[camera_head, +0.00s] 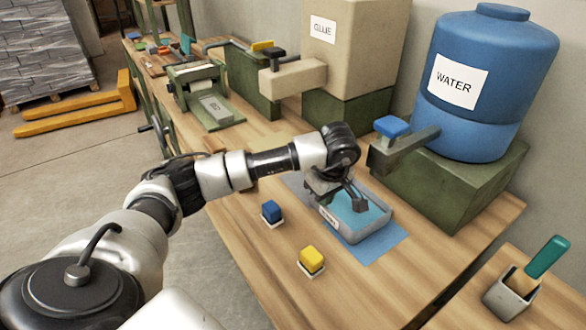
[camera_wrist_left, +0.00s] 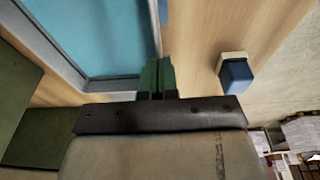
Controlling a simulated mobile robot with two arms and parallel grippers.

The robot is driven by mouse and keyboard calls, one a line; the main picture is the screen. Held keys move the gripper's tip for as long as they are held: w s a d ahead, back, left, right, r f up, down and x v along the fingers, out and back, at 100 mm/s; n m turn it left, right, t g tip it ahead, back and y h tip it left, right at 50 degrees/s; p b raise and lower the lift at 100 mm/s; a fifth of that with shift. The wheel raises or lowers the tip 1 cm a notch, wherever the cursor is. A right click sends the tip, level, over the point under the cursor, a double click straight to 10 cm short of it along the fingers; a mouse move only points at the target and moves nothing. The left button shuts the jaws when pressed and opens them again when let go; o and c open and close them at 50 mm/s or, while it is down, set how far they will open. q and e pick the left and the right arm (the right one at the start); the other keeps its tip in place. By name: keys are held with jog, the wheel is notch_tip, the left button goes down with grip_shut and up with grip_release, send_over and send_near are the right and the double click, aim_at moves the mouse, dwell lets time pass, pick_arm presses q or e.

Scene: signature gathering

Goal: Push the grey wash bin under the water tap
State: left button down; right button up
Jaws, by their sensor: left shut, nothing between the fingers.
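The grey wash bin (camera_head: 370,229), with blue liquid inside and a small white label, sits on a blue mat (camera_head: 383,247) on the wooden bench. The water tap (camera_head: 407,147) is a grey spout with a blue knob (camera_head: 391,126), in front of the blue WATER barrel (camera_head: 480,120); the bin lies nearer the bench's front than the spout. My left gripper (camera_head: 357,200) is shut and empty, at the bin and covering part of it. In the left wrist view the shut fingers (camera_wrist_left: 157,78) are beside the bin's rim (camera_wrist_left: 110,83); contact is unclear. My right gripper is out of view.
A blue stamp (camera_head: 271,211) and a yellow stamp (camera_head: 311,260) stand on the bench left of and in front of the bin. A green block (camera_head: 450,187) bears the barrel. A grey cup (camera_head: 510,297) with a green-handled tool is at right.

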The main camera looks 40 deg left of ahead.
aim_at(355, 236)
pick_arm(q)
jog(key=shift+s+d+r+p, duration=0.1)
jog(key=shift+r+p, duration=0.05)
jog(key=shift+p, duration=0.2)
jog(key=shift+d+b, duration=0.3)
jog(key=shift+d, duration=0.1)
jog(key=s+d+b, duration=0.1)
jog(key=d, duration=0.2)
jog(key=s+d+b, duration=0.1)
jog(key=d, duration=0.2)
jog(key=s+d, duration=0.1)
jog(key=d, duration=0.3)
jog(key=shift+s+r+b, duration=0.2)
jog(key=shift+s+b, duration=0.1)
jog(key=shift+b, duration=0.1)
jog(key=shift+s+d, duration=0.15)
jog(key=shift+d, duration=0.15)
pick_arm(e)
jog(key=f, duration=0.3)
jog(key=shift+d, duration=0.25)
pick_arm(q)
jog(key=c, duration=1.8)
grip_release()
jog(key=shift+r, duration=0.1)
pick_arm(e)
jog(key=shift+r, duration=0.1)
